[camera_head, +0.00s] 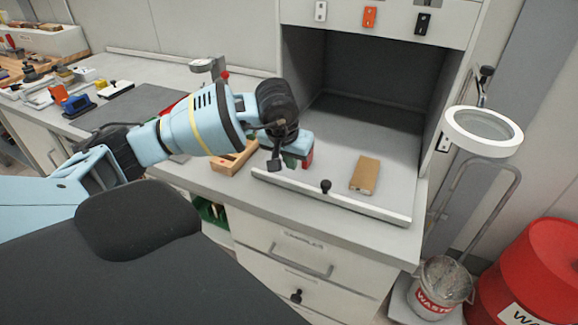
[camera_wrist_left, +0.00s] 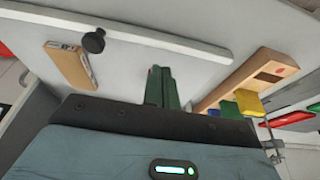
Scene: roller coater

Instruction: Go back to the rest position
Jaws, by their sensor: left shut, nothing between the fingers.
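My left arm reaches in from the left over the bench (camera_head: 222,190). My left gripper (camera_head: 289,160) hangs in front of the open booth, just behind the pale front rail (camera_head: 370,207). Its two green fingers (camera_wrist_left: 161,88) are together with nothing between them in the left wrist view. The bench surface is below them, and they appear clear of other things. My right gripper is in neither view.
A small brown block (camera_head: 365,175) lies right of my gripper, near a black knob (camera_head: 325,186) on the rail. A wooden rack (camera_head: 229,166) stands to the left, partly hidden. A ring lamp (camera_head: 482,129) and red drum (camera_head: 545,265) are at right.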

